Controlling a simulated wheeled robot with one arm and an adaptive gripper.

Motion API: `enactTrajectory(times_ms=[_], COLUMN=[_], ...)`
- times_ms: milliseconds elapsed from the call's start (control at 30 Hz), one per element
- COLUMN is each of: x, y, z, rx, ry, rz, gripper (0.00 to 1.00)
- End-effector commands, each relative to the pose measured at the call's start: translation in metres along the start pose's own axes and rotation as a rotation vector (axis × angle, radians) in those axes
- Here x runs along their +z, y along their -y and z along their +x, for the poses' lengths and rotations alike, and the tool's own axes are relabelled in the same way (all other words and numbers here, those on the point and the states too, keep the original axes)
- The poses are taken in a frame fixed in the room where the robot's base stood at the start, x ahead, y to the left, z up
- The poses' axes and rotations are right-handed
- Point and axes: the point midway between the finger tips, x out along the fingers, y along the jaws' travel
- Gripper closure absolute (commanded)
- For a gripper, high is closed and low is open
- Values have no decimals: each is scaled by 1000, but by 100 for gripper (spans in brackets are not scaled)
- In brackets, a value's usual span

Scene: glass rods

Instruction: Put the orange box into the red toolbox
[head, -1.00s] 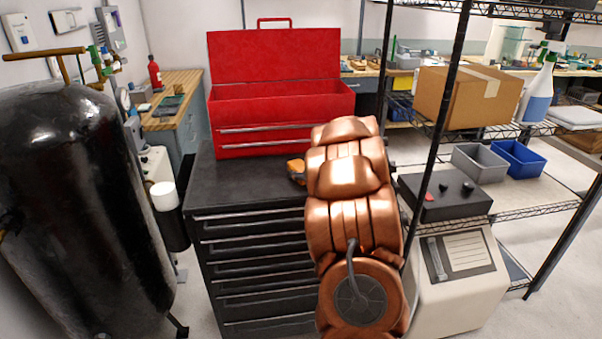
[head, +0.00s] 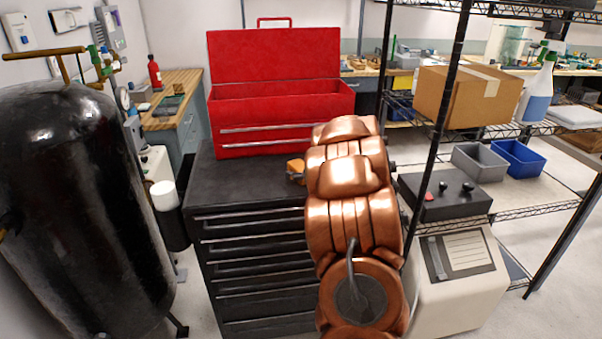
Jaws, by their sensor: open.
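The red toolbox (head: 270,105) stands on the black drawer cabinet at the back, its lid raised and its top compartment open toward me. A small part of the orange box (head: 295,166) shows on the cabinet top, just in front of the toolbox and at the left edge of my copper-coloured arm. The arm hides the rest of it. A small dark tip of my gripper (head: 297,178) shows beside the orange box. Most of the gripper is hidden behind the arm; it is open. Whether it touches the box I cannot tell.
The black cabinet top (head: 235,188) is clear to the left of the orange box. A black tank (head: 85,200) stands at the left. A wire shelf at the right holds a cardboard box (head: 455,98), grey and blue bins, and a black control box (head: 445,195).

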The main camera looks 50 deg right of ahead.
Motion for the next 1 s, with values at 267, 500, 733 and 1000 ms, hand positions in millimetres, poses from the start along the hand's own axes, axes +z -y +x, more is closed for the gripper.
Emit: enactTrajectory(times_ms=[267, 500, 733, 1000], x=[0, 0, -1, 0], y=[-1, -1, -1, 0], z=[-29, -64, -96, -118], rx=[2, 4, 2, 1], ry=[-2, -1, -2, 0], rz=[0, 0, 0, 0], gripper=[24, 24, 24, 24])
